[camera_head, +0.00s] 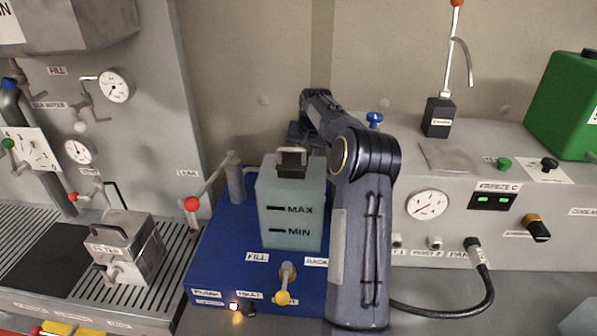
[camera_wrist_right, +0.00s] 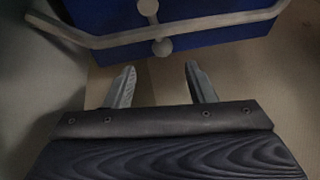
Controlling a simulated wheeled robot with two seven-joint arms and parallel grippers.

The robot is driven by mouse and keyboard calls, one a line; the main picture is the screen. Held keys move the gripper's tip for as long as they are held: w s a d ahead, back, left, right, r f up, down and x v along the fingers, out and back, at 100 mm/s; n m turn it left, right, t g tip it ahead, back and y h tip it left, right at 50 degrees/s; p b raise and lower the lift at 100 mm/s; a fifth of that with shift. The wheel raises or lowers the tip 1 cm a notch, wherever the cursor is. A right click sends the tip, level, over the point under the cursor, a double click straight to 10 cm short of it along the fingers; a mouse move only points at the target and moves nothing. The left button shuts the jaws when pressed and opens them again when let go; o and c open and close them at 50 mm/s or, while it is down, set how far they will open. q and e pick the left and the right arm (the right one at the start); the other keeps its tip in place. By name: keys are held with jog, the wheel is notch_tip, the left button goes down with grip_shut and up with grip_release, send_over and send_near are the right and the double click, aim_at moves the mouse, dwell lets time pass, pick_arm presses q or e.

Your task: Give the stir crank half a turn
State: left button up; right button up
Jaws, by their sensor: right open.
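In the head view a blue unit (camera_head: 215,254) carries a pale translucent tank (camera_head: 290,215) marked MAX and MIN. A grey arm with a red ball knob (camera_head: 191,204) sticks out at the unit's left, by a grey post (camera_head: 235,178); no readable label shows whether this is the stir crank. My right arm reaches past the tank's right side, and its gripper is hidden in the head view. In the right wrist view my right gripper (camera_wrist_right: 160,72) is open and empty. Beyond its fingertips a bent grey bar (camera_wrist_right: 215,27) crosses a blue surface, apart from the fingers. My left gripper is not in view.
A grey gauge panel (camera_head: 140,120) and a slatted bench (camera_head: 30,215) with a small metal box (camera_head: 125,245) are at left. A grey console (camera_head: 455,225) with a black cable (camera_head: 450,312) is at right. A yellow-knobbed lever (camera_head: 283,297) is on the blue unit's front.

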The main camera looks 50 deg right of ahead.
jog(key=p+x, duration=0.2)
jog(key=x, duration=0.5)
jog(key=shift+w+a+f, duration=0.15)
jog(key=shift+w+f, duration=0.05)
jog(key=shift+f, duration=0.15)
grip_shut()
